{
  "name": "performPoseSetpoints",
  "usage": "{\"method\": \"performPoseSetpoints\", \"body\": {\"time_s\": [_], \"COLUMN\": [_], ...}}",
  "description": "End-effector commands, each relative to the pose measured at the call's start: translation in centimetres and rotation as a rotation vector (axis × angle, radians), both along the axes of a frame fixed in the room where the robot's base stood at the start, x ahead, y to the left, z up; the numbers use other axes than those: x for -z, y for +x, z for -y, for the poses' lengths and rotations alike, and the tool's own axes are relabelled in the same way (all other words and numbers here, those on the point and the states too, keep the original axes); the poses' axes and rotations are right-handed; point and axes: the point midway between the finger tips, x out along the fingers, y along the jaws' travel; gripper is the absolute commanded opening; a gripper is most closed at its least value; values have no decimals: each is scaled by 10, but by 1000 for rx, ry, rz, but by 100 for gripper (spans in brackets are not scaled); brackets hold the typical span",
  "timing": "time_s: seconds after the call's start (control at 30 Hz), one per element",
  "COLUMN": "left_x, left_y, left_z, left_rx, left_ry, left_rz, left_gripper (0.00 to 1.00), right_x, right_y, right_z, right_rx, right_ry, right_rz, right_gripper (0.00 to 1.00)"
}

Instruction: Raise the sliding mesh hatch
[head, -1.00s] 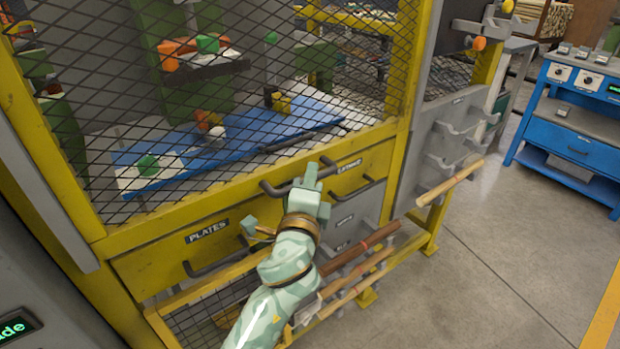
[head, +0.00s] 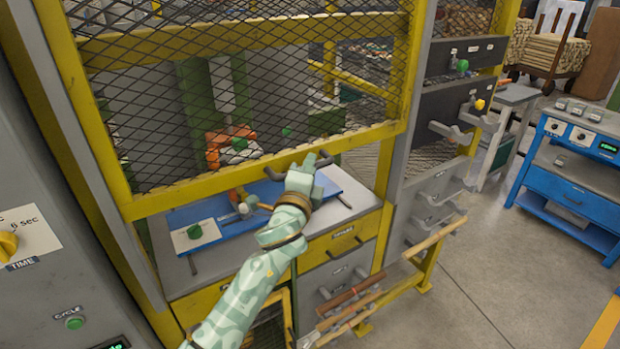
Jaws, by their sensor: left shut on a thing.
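The sliding mesh hatch (head: 152,141) is a yellow frame with dark diamond mesh. Its yellow bottom rail (head: 165,200) stands well above the cabinet's drawers, leaving an open gap below it. A dark bar handle (head: 335,158) is fixed on that rail. My left gripper (head: 309,168) is shut on the handle, and its fingers hide the handle's middle. My right gripper is not in view.
Behind the gap lie a blue board (head: 340,191), a white plate with a green knob (head: 196,233) and orange parts. Drawers (head: 338,239) and wooden rods (head: 435,238) are below. A grey panel (head: 40,200) stands left; open floor is right.

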Motion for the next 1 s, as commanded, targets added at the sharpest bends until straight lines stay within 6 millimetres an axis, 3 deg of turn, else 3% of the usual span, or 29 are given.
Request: {"method": "performPoseSetpoints", "body": {"time_s": [0.03,0.1,0.3,0.5,0.7,1.0], "left_x": [-39,-63,-129,-180,-212,-225], "left_y": [-1,-1,0,0,0,0], "left_z": [0,0,0,0,0,0], "left_rx": [0,0,1,0,-1,-1], "left_ry": [0,-1,-2,-2,-1,0], "left_rz": [9,8,5,3,2,2], "left_gripper": [0,0,0,0,0,0], "right_x": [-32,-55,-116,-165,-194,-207], "right_y": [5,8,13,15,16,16], "right_z": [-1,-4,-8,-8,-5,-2], "right_rx": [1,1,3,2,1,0], "right_ry": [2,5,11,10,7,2], "right_rz": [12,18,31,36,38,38], "right_gripper": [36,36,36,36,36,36]}}
